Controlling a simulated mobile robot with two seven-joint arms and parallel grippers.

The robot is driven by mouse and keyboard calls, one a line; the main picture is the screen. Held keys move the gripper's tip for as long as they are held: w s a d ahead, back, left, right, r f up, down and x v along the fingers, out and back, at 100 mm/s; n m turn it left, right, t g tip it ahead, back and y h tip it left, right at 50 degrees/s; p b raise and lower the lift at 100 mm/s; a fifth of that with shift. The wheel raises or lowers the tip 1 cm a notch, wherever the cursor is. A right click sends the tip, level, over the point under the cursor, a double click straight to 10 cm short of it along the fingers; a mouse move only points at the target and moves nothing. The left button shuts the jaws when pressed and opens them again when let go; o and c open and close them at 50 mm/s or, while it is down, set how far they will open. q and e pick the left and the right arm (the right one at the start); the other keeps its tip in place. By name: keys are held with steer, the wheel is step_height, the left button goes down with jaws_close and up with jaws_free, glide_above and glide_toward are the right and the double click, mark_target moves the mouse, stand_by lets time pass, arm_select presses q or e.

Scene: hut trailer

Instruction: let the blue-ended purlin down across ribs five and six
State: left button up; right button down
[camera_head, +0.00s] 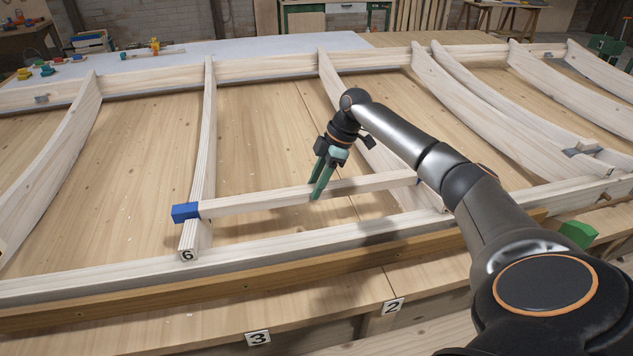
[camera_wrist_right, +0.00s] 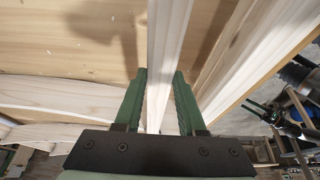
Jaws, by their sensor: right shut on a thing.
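The purlin (camera_head: 255,200) is a pale wooden bar with a blue end (camera_head: 185,212). It lies crosswise over the low part of rib six (camera_head: 209,130), marked "6", with the blue end just past that rib's left side. Its right end reaches the neighbouring rib (camera_head: 345,100), apparently rib five, where my arm hides part of the crossing. My right gripper (camera_head: 320,192) is shut on the purlin near mid-length, pointing down. In the wrist view the purlin (camera_wrist_right: 166,50) runs between the green fingers (camera_wrist_right: 160,78). I cannot tell whether it touches both ribs.
A long front rail (camera_head: 110,279) runs below the ribs, with plates "3" (camera_head: 258,338) and "2" (camera_head: 393,306) under it. More curved ribs stand left and right. A green block (camera_head: 578,234) is at the right. Small tools and a tray (camera_head: 88,41) sit at the back left.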

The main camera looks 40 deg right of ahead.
steer(key=shift+f, duration=0.2)
steer(key=shift+c, duration=2.1)
jaws_free()
steer(key=shift+f, duration=0.1)
steer(key=v, duration=1.2)
steer(key=shift+r, duration=0.25)
steer(key=shift+s+d, duration=0.1)
steer(key=shift+s, duration=0.05)
